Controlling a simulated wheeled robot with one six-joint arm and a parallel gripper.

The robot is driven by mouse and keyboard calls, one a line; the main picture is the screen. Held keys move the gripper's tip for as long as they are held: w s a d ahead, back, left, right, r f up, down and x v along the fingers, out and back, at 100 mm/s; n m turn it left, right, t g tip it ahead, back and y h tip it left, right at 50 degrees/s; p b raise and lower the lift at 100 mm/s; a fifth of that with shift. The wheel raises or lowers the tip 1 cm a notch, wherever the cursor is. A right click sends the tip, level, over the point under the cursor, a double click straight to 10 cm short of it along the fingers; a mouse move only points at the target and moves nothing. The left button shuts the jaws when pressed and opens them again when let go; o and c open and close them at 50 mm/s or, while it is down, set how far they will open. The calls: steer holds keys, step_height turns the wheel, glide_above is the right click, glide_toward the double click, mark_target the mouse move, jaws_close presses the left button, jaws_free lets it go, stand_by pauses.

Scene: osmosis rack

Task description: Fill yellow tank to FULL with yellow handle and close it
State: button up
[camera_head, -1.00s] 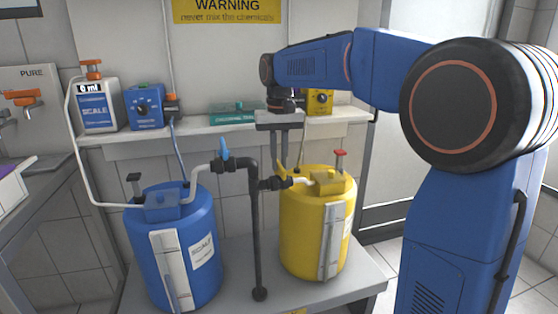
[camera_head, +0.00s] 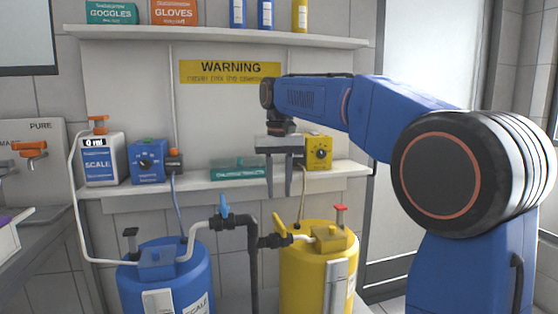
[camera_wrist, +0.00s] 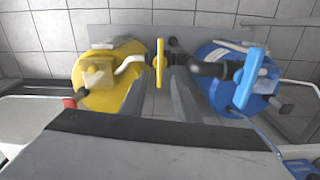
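The yellow tank (camera_head: 304,279) stands at lower centre right in the head view and at left in the wrist view (camera_wrist: 133,66). The yellow handle (camera_head: 280,229) sits on the black pipe beside this tank. In the wrist view the yellow handle (camera_wrist: 160,62) lies crosswise to the pipe, between the fingers in the picture. My gripper (camera_head: 279,193) points down with a gap between its fingers, above the yellow handle and apart from it. The fingers also show in the wrist view (camera_wrist: 159,84). Nothing is held. The tank's level strip (camera_head: 338,287) is cut off below and unreadable.
A blue tank (camera_head: 190,277) stands left, with a blue handle (camera_head: 223,206) on the pipe.

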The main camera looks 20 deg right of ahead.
step_height(320, 180, up, 8)
stand_by(0.4)
